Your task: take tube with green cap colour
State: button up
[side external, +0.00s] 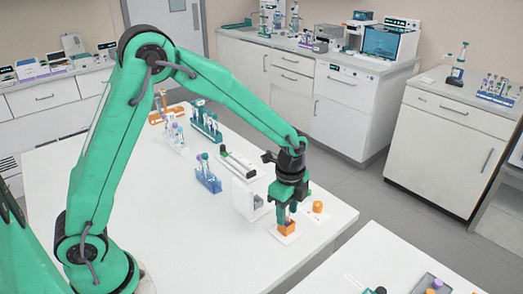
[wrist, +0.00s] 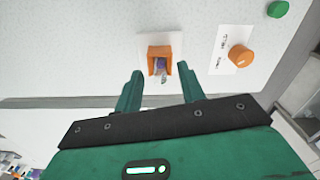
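My gripper (wrist: 160,72) is open, its two green fingers apart. In the side view my gripper (side external: 288,207) points down above a small orange holder (side external: 287,228) near the table's right edge. In the wrist view the orange holder (wrist: 153,52) lies just beyond and between the fingertips. A tube (wrist: 160,68) stands in it, with purple and teal tones; its cap colour is not clear. I cannot tell whether the fingers touch the tube. No green cap can be made out for certain among the racked tubes.
An orange knob (wrist: 240,56) sits on a white card beside the holder, and a green round piece (wrist: 277,9) beyond it. In the side view a blue rack (side external: 208,182), a green rack (side external: 206,128) and a white rack (side external: 176,147) hold tubes. The table's front centre is clear.

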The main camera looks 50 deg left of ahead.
jog(key=shift+f, duration=0.5)
jog(key=shift+c, duration=0.3)
jog(key=c, duration=0.8)
